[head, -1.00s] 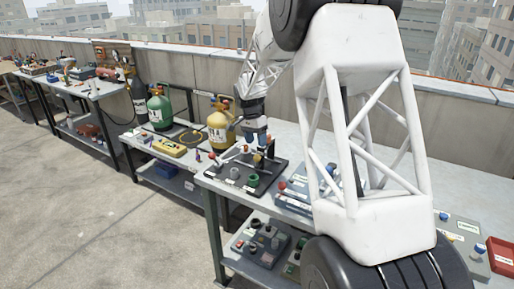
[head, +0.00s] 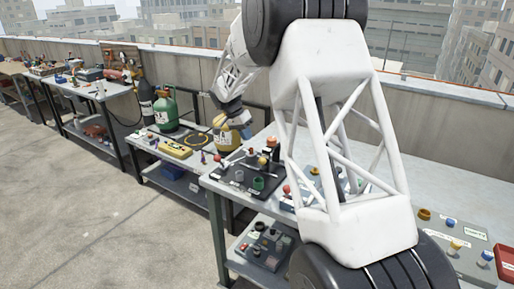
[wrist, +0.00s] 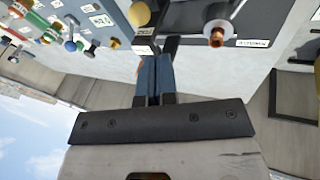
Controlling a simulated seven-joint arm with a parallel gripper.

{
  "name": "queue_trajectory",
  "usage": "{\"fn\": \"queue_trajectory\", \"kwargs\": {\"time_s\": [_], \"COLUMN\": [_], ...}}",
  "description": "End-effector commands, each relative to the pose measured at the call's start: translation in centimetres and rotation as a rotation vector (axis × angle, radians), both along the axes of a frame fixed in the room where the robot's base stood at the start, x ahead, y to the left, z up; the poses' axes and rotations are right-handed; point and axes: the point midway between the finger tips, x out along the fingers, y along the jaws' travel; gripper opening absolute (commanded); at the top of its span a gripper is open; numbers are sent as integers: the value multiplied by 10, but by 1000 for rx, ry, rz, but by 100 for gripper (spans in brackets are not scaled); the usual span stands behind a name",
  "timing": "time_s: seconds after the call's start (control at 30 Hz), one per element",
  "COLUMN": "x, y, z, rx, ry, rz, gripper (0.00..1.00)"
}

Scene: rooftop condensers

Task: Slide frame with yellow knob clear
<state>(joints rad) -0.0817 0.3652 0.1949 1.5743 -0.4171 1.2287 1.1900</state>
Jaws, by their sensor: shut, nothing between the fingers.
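My gripper (wrist: 154,78) is shut and empty in the wrist view, its dark blue fingers side by side. A yellow round knob (wrist: 139,14) shows just beyond the fingertips at the top, beside a grey labelled block; no contact is visible. A small yellow knob (head: 262,160) stands on that board. Another yellow knob (head: 455,246) is on a grey panel at the right. I cannot tell which frame the knob in the wrist view belongs to.
Red, green and blue knobs crowd the wrist view's upper left. A green cylinder (head: 166,112) stands on the farther bench. My arm hides part of the near bench.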

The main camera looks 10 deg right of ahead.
Motion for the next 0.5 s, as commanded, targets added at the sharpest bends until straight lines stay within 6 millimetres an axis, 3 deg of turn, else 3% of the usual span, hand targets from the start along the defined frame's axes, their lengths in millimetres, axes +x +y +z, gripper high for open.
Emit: {"fn": "queue_trajectory", "kwargs": {"time_s": [0.2, 0.5], "x": [24, 32], "y": [36, 47], "z": [13, 20], "rx": [-171, -232], "ry": [-39, -60], "rz": [44, 54], "gripper": [0, 0]}}
